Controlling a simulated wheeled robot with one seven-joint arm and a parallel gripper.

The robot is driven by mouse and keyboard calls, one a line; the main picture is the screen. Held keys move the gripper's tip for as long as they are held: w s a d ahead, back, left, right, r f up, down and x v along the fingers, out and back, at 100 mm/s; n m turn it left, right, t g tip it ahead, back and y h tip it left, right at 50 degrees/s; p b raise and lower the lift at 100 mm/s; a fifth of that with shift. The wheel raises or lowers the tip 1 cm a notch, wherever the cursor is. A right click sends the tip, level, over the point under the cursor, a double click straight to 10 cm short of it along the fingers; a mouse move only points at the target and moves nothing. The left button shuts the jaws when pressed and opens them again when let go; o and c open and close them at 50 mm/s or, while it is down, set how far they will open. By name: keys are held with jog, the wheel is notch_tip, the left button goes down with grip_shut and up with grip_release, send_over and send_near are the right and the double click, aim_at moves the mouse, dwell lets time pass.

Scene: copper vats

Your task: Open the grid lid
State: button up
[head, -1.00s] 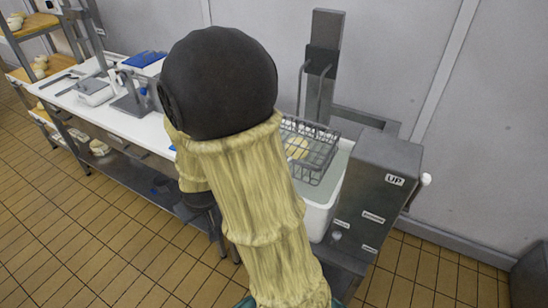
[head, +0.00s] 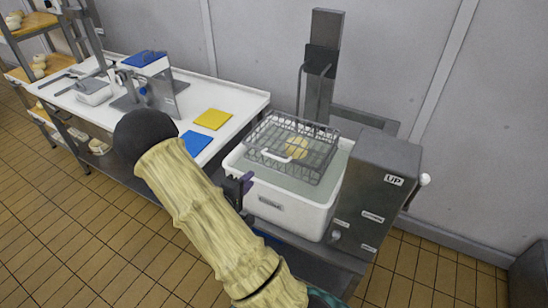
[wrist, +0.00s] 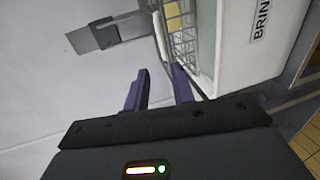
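A grey wire basket with its grid lid (head: 312,135) hangs at the white brine tub (head: 285,203); the lid looks shut and lies flat. A pale handle (head: 278,156) shows at the lid's near left side. A round yellowish cheese (head: 297,147) lies under the grid. My gripper (head: 240,182) is at the tub's left front corner, lower than the lid and apart from it. In the wrist view, its two purple fingers (wrist: 160,80) are spread and empty, pointing toward the basket mesh (wrist: 184,42) and the pale handle (wrist: 161,38).
A metal column (head: 322,75) stands behind the tub. A grey control box (head: 377,190) labelled UP, with a white knob (head: 425,179), stands at the right. The white table (head: 240,100) at the left holds yellow and blue mats and a device.

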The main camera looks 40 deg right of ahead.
aim_at(274, 157)
jog(key=p+x, duration=0.3)
jog(key=x, duration=1.4)
jog(key=shift+w+d, duration=0.15)
jog(key=shift+w, duration=0.05)
grip_shut()
